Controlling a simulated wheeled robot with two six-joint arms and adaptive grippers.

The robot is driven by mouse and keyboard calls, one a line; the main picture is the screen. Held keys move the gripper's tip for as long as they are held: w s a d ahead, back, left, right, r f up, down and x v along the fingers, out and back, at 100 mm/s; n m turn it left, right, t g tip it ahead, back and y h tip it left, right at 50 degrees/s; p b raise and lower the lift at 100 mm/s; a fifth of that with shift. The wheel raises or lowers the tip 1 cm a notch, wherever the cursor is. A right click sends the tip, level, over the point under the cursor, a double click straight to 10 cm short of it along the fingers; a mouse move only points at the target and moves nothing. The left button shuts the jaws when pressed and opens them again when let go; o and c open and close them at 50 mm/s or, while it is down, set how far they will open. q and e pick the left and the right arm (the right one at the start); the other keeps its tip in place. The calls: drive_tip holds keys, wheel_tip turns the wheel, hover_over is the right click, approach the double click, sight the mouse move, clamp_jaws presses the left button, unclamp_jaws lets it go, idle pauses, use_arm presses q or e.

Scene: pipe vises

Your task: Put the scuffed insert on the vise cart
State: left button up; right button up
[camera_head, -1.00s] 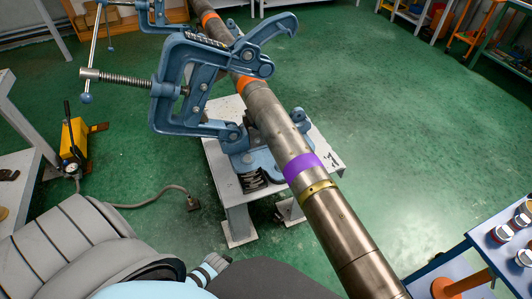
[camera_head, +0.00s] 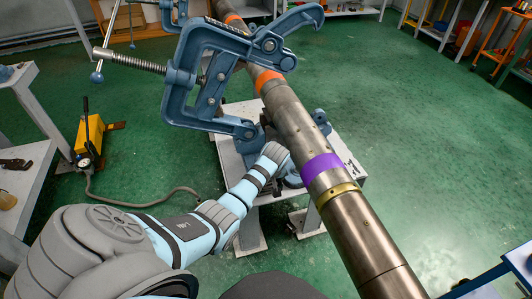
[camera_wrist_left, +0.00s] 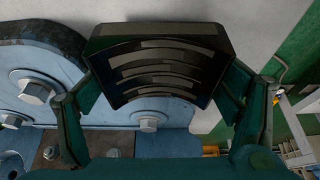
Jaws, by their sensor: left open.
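A dark insert with curved ridges (camera_wrist_left: 160,65) fills the upper middle of the left wrist view, beside the blue vise base (camera_wrist_left: 110,112). Scuffing cannot be told. My left gripper (camera_wrist_left: 160,88) is open, with one finger at each side of the insert; contact is unclear. In the head view my left arm reaches to the low part of the blue pipe vise (camera_head: 205,75), and its gripper (camera_head: 282,184) is down by the stand top under the pipe. The insert is hidden there. My right gripper is out of view. A blue cart edge (camera_head: 505,272) shows at the lower right; whether it is the vise cart is unclear.
A long steel pipe (camera_head: 300,130) with orange and purple bands runs diagonally over the light stand (camera_head: 347,172), close to my left gripper. A yellow pump (camera_head: 90,135) with a hose stands on the green floor at left.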

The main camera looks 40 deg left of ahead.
use_arm(q)
drive_tip(key=c, duration=1)
